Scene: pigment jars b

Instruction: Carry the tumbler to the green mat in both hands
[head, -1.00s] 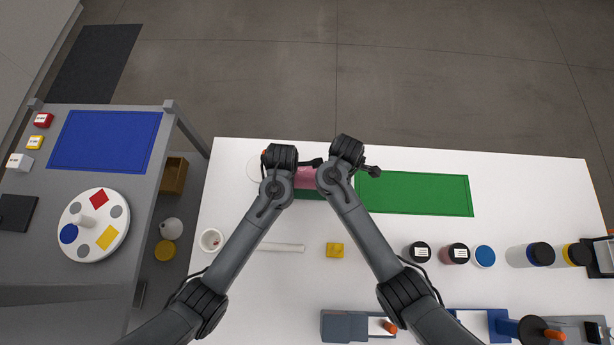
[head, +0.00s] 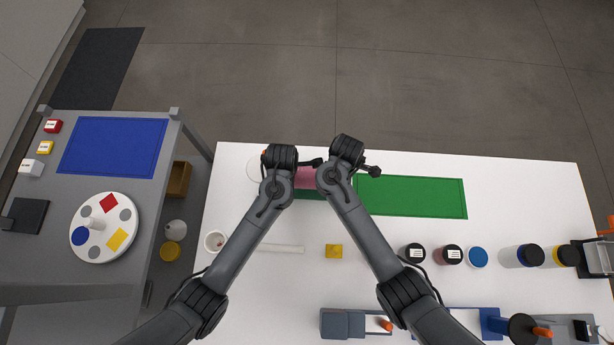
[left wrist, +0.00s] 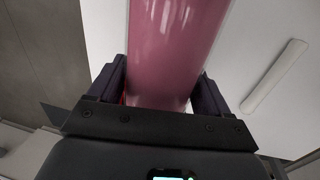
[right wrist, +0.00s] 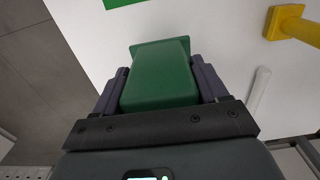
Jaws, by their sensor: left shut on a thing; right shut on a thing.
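The tumbler shows as a pink body (head: 307,178) with a green part (head: 311,194) at its near side, between my two wrists in the head view. My left gripper (head: 281,160) is shut on the pink body, which fills its jaws in the left wrist view (left wrist: 172,45). My right gripper (head: 346,155) is shut on the green part, which shows between its fingers in the right wrist view (right wrist: 160,78). My arms hide much of the tumbler. The green mat (head: 415,197) lies flat and bare on the white table, just right of my right wrist.
A yellow piece (head: 334,251) and a white rod (head: 278,248) lie nearer. Jars (head: 414,253) and bottles stand at the right. A white cup (head: 215,242) is at the left. A grey table (head: 35,262) holds a blue mat (head: 113,146) and a round tray.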

